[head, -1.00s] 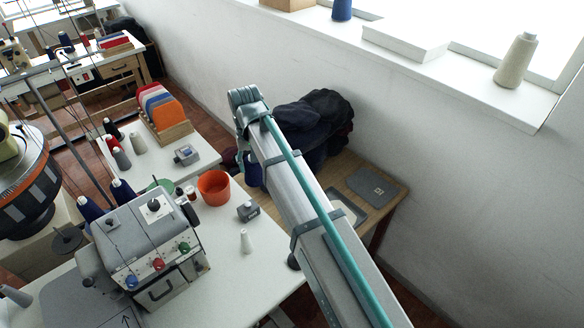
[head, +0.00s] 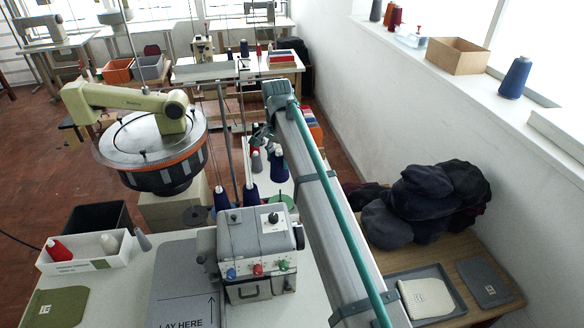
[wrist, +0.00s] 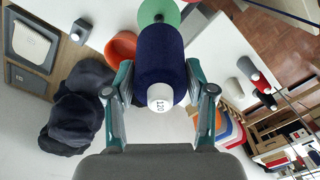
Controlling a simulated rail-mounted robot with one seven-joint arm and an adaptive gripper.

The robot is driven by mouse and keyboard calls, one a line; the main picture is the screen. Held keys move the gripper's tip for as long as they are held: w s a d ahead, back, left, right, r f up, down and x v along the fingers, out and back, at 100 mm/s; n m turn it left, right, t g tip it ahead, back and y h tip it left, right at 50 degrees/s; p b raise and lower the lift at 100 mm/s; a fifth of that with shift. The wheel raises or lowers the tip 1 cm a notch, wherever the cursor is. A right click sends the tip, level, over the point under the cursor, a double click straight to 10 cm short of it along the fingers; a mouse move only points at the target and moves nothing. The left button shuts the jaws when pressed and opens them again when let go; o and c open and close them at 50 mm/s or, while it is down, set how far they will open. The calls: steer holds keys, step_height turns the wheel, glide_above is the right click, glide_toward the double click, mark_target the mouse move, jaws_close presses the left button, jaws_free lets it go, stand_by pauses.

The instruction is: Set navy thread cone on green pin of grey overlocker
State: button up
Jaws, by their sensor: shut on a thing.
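My gripper (wrist: 160,82) is shut on a navy thread cone (wrist: 161,55) with a white end marked 120. In the head view the held navy cone (head: 278,166) hangs under my gripper (head: 264,136), behind the grey overlocker (head: 257,236). A green disc (head: 281,199) lies below the cone at the overlocker's back; it also shows beyond the cone in the wrist view (wrist: 174,14). A gap seems to part cone and disc. Two other navy cones (head: 222,200) stand left of the disc.
Grey and red cones (wrist: 246,66) and a rack of coloured pieces (wrist: 236,118) stand nearby. An orange tub (wrist: 121,46) is close to the disc. Dark caps (head: 424,205) are piled on the right. Thin upright rods (head: 222,130) rise left of my arm.

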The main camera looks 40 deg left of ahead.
mark_target(280, 177)
steer(key=shift+m, duration=1.1)
steer(key=shift+f, duration=0.15)
steer(key=shift+f+b, duration=2.2)
steer(key=shift+f, duration=3.05)
steer(key=shift+f+b, duration=0.3)
steer(key=shift+f, duration=0.2)
steer(key=o, duration=1.3)
steer(key=shift+o, duration=0.2)
steer(key=shift+r, duration=0.1)
step_height(280, 177, up, 12)
steer(key=shift+f, duration=0.1)
